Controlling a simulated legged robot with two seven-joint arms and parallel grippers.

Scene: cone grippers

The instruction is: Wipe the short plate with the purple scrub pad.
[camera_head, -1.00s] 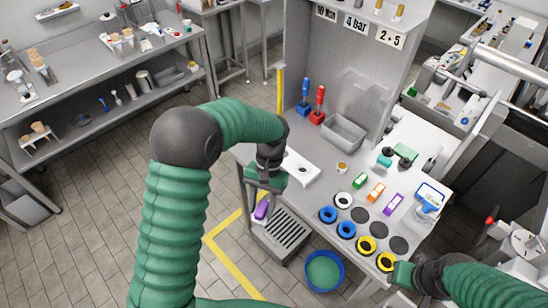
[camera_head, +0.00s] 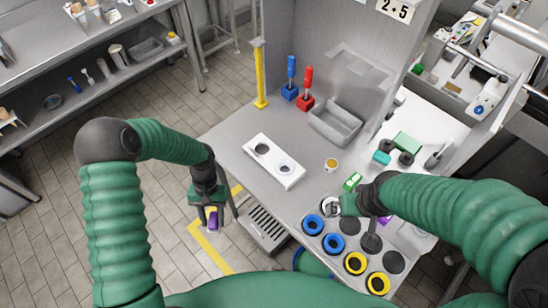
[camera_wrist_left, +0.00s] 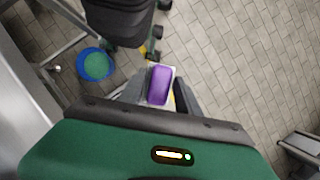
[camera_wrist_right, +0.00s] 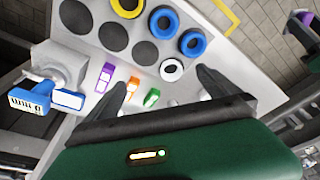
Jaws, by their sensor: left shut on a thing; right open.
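My left gripper (camera_head: 207,212) is shut on the purple scrub pad (camera_head: 213,220) and holds it out over the floor, left of the table's edge. The pad also shows between the fingers in the left wrist view (camera_wrist_left: 159,84). A white plate (camera_head: 274,159) with two round marks or openings lies flat on the table, apart from both grippers; I cannot tell for sure that it is the short plate. My right gripper (camera_head: 335,206) is open and empty over the table, close to a white ring (camera_head: 328,205). Its spread fingers also show in the right wrist view (camera_wrist_right: 162,88).
Blue rings (camera_head: 312,224) and yellow rings (camera_head: 355,263) stand at the front right of the table. Red (camera_head: 306,88) and blue tools stand near the panel.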

